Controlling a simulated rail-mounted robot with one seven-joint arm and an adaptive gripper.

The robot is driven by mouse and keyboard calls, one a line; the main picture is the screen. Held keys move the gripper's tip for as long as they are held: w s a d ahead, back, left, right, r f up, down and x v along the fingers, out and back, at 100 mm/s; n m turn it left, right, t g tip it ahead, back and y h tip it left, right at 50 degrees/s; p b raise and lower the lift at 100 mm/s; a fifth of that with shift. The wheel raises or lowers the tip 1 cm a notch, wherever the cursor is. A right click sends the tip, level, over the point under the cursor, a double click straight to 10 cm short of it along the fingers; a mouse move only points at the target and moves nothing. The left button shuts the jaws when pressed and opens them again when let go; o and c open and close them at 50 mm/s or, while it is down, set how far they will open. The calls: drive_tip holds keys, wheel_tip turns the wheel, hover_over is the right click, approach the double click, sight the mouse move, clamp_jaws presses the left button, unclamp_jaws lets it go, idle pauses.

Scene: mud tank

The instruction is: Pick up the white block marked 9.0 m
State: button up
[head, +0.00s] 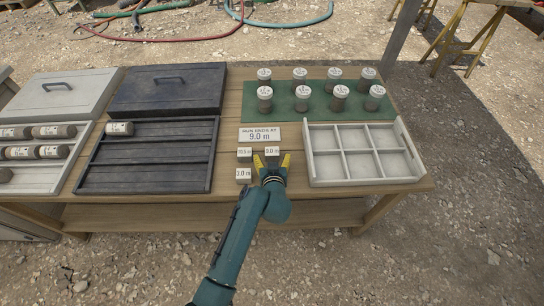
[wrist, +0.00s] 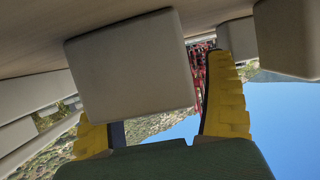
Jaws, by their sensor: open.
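The white block (head: 272,151) at my fingertips has a label that appears to read 9.0 m, though its first digit is hard to make out. It sits on the wooden table below the sign. My gripper (head: 271,160) is open, with a yellow finger on either side of this block. In the wrist view the block (wrist: 128,65) is large and close between the fingers. It hides part of the left finger; a gap shows towards the right finger. The block still rests on the tabletop.
A white block (head: 244,153) stands just left, and a 3.0 m block (head: 243,174) is nearer the front edge. A sign reading 9.0 m (head: 260,135) is behind. A white divided tray (head: 311,166) stands right, a dark slatted tray (head: 150,170) left. Several capped jars (head: 302,98) stand on a green mat.

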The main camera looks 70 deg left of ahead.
drive_tip(key=shift+x, duration=0.75)
drive_tip(key=shift+d, duration=0.1)
drive_tip(key=shift+c, duration=0.3)
drive_tip(key=c, duration=1.2)
drive_tip(key=shift+o, duration=0.2)
drive_tip(key=shift+r, duration=0.1)
